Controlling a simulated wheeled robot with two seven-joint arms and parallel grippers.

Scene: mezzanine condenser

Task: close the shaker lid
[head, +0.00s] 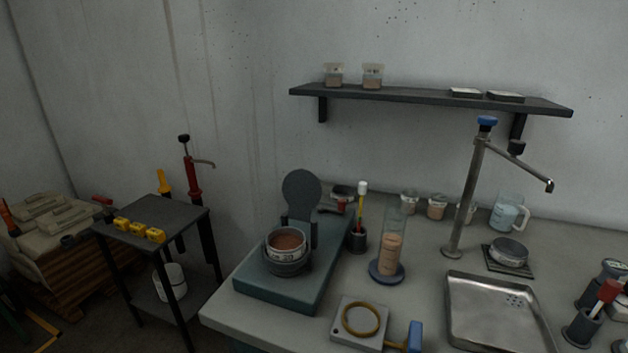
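The shaker (265,291) has a teal base and stands at the left end of the workbench. Its round dark grey lid (301,191) stands upright at the back, open. A round container (287,256) with brown material in it sits in the dark holder on the base, its top uncovered. The lid is behind and above the container, apart from it. Neither of my grippers shows in the head view.
On the workbench (215,318) are a glass cylinder (391,250), a brush holder (357,238), a ring on a plate (361,319), a metal tray (500,318) and a tall tap (466,185). A wall shelf (420,97) hangs behind. A dark side table (150,217) stands left.

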